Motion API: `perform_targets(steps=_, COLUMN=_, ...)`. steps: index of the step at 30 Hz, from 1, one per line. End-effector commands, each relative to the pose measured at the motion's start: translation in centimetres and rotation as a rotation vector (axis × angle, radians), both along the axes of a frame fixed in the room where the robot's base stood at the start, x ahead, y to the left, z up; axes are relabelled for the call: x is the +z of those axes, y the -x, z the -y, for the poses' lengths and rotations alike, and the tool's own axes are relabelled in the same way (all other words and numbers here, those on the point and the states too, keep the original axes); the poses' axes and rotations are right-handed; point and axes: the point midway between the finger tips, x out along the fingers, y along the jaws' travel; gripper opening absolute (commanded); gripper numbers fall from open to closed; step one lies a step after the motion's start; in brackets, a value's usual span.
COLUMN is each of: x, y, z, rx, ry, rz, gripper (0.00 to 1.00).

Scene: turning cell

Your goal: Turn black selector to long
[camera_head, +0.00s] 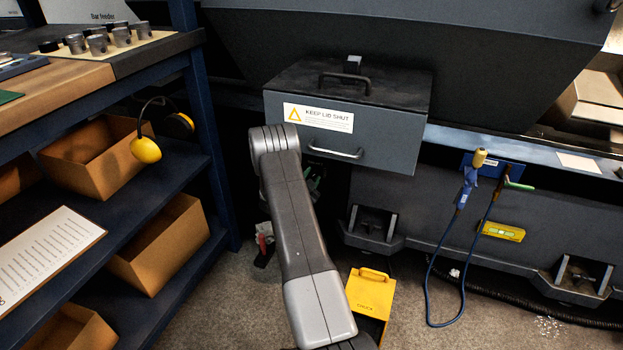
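I cannot make out any black selector or a "long" marking in this view. My grey arm rises from the bottom middle to a joint in front of the dark lidded box (395,128). My gripper does not show; the arm hides part of what lies behind it. The box has a handle on its lid, a handle on its front and a "KEEP LID SHUT" label (318,117).
A shelf unit (165,180) with cardboard bins (165,245) and yellow earmuffs (146,150) stands left. A yellow container (371,293) sits on the floor. A blue hose (431,285) hangs at right. Metal cups (97,44) stand on the bench. Bare floor shows around the yellow container.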

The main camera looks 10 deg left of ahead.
Motion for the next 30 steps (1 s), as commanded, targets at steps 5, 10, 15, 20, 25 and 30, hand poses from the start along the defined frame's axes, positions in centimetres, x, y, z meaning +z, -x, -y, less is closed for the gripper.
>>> perform_targets(steps=5, x=-0.01, y=0.03, z=0.01, rx=0.0, ry=0.0, rz=0.0, gripper=0.08)
perform_targets(steps=10, x=-0.07, y=0.04, z=0.01, rx=-0.001, ry=-0.004, rz=0.0, gripper=0.07)
perform_targets(steps=15, x=-0.27, y=0.04, z=0.01, rx=-0.001, ry=-0.04, rz=0.007, gripper=0.07)
perform_targets(steps=20, x=-0.43, y=0.02, z=0.02, rx=-0.001, ry=-0.12, rz=0.023, gripper=0.07)
perform_targets(steps=25, x=-0.35, y=0.01, z=0.01, rx=-0.002, ry=-0.252, rz=0.05, gripper=0.07)
perform_targets(steps=30, x=-0.13, y=0.02, z=0.02, rx=-0.002, ry=-0.403, rz=0.078, gripper=0.07)
